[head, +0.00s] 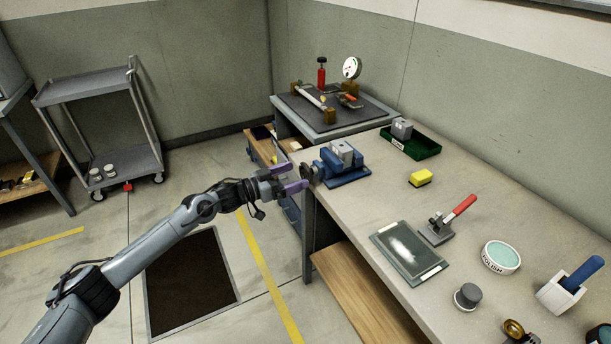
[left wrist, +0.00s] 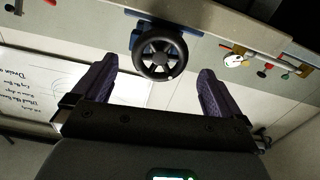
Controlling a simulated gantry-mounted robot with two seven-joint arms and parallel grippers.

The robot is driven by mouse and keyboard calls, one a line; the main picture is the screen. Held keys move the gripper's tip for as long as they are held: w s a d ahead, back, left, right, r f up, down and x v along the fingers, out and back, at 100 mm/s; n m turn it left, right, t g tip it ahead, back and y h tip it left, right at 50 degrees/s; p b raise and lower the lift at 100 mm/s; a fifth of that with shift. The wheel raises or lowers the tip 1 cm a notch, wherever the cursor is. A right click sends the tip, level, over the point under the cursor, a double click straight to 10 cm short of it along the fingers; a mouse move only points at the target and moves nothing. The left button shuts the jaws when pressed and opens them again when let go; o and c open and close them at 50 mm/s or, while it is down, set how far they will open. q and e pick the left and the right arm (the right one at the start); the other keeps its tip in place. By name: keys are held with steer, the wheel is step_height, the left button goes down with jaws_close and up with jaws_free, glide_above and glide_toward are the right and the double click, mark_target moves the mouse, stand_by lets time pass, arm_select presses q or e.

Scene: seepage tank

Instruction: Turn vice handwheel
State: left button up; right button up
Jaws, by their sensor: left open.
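The blue vice (head: 345,167) stands at the left edge of the workbench, with a grey block in its jaws. Its dark handwheel (head: 309,174) sticks out past the bench edge. In the left wrist view the black spoked handwheel (left wrist: 160,53) lies between and just beyond the fingertips. My left gripper (head: 287,180) is open, with its purple fingers pointing at the wheel. In the left wrist view the two fingers (left wrist: 156,82) stand apart on either side of the wheel, with gaps. My right gripper does not show.
The workbench (head: 400,205) holds a green tray (head: 416,144), a yellow block (head: 420,178), a red-handled clamp (head: 446,222), a glass plate (head: 409,250) and a polish dish (head: 500,257). A gauge rig (head: 334,108) stands behind the vice. The floor left of the bench is open.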

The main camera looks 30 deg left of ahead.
mark_target(303, 173)
arm_select(q)
steer(key=shift+b+x, duration=0.55)
steer(key=shift+x, duration=1.75)
steer(key=shift+c, duration=0.3)
steer(key=c, duration=0.9)
